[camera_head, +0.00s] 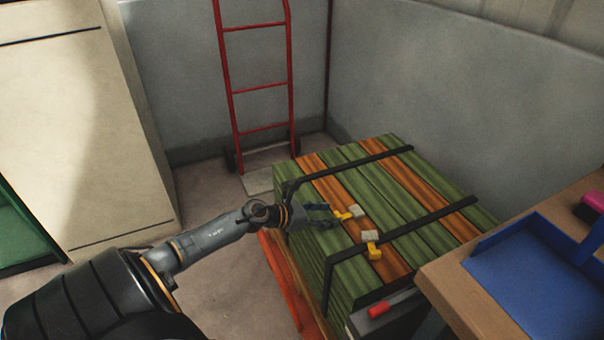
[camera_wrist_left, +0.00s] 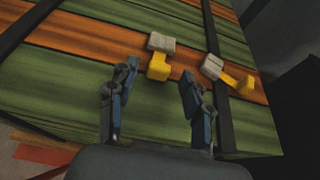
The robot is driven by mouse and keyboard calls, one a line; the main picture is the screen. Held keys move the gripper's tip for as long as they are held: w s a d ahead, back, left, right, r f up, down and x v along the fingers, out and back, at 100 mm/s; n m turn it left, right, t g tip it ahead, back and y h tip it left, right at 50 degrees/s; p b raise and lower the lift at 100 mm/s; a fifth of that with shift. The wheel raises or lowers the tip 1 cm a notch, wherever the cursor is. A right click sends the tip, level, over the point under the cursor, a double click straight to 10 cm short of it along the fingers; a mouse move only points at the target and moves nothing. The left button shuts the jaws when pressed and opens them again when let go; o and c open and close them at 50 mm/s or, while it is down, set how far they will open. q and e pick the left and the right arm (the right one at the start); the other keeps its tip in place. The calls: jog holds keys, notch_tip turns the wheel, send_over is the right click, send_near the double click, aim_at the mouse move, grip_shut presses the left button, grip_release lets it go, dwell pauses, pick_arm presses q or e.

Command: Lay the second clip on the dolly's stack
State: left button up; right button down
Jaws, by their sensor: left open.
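The stack (camera_head: 345,150) of green and orange boards sits on a low orange-red frame (camera_head: 278,275), apparently the dolly. Two yellow clips with grey blocks lie on top of the stack. One clip (camera_head: 343,215) lies on an orange board, just beyond my left gripper's fingertips; it also shows in the left wrist view (camera_wrist_left: 158,68). The other clip (camera_head: 374,252) lies nearer, beside the near black strap, and in the left wrist view (camera_wrist_left: 238,84) it is to the right. My left gripper (camera_head: 332,215) is open and empty, low over the stack's edge. My right gripper is out of view.
Two black straps (camera_head: 440,213) cross the stack. A red hand truck (camera_head: 262,90) stands in the corner behind. A wooden table (camera_head: 470,310) with a blue tray (camera_head: 540,270) is at right. A cream cabinet (camera_head: 85,130) is at left.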

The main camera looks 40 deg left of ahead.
pick_arm(q)
jog(key=v, duration=0.9)
jog(key=s+d+f+n+g+y, duration=0.1)
jog(key=s+d+f+n+y, duration=0.4)
jog(key=n, duration=1)
jog(key=s+d+f+n+g+y, duration=0.2)
jog(key=s+f+n+y, duration=0.3)
jog(key=n, duration=0.9)
jog(key=s+d+f+n+g+h, duration=0.2)
jog(key=s+d+f+n+g, duration=0.1)
jog(key=d, duration=0.4)
jog(key=s+d+f+n+g+h, duration=0.3)
jog(key=s+d+n, duration=0.3)
jog(key=s+d, duration=0.2)
jog(key=shift+d+f+p, duration=0.2)
jog(key=shift+f+p, duration=0.15)
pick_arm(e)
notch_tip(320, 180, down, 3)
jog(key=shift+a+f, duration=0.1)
